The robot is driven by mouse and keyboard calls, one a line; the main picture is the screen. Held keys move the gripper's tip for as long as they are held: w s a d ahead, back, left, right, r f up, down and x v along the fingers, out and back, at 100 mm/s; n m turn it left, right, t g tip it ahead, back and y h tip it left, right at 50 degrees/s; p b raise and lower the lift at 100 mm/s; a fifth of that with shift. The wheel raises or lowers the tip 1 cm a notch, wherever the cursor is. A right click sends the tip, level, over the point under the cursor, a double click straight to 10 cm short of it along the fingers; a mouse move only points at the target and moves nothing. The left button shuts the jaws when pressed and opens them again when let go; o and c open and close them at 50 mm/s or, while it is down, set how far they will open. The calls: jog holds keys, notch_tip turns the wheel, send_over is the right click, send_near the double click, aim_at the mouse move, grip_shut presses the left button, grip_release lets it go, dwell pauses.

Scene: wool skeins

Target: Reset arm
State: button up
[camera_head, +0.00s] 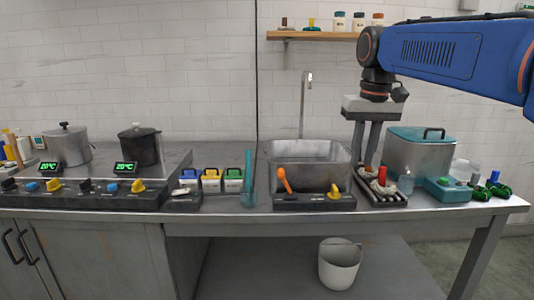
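My gripper (364,160) hangs pointing down from my blue arm, at the right of the middle. Its two grey fingers are apart, with nothing visible between them. The fingertips are above or just behind a dark slatted rack (390,199); I cannot tell how far above. A small red item (382,175) and pale material lie on the rack. Whether the fingers touch anything there is unclear.
A metal basin (310,178) is left of my gripper, and a lidded teal-topped tank (418,152) is right of it. Two pots (68,146) stand far left. A shelf (318,36) with jars is above. A white bucket (339,265) sits below the counter.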

jog(key=s+d+f+t, duration=0.1)
jog(key=s+d+f, duration=0.1)
jog(key=s+f, duration=1)
jog(key=s+d+f+t, duration=0.2)
jog(key=s+f, duration=1)
jog(key=f, duration=0.1)
jog(key=shift+s, duration=0.25)
jog(key=shift+r, duration=0.1)
jog(key=shift+c, duration=0.4)
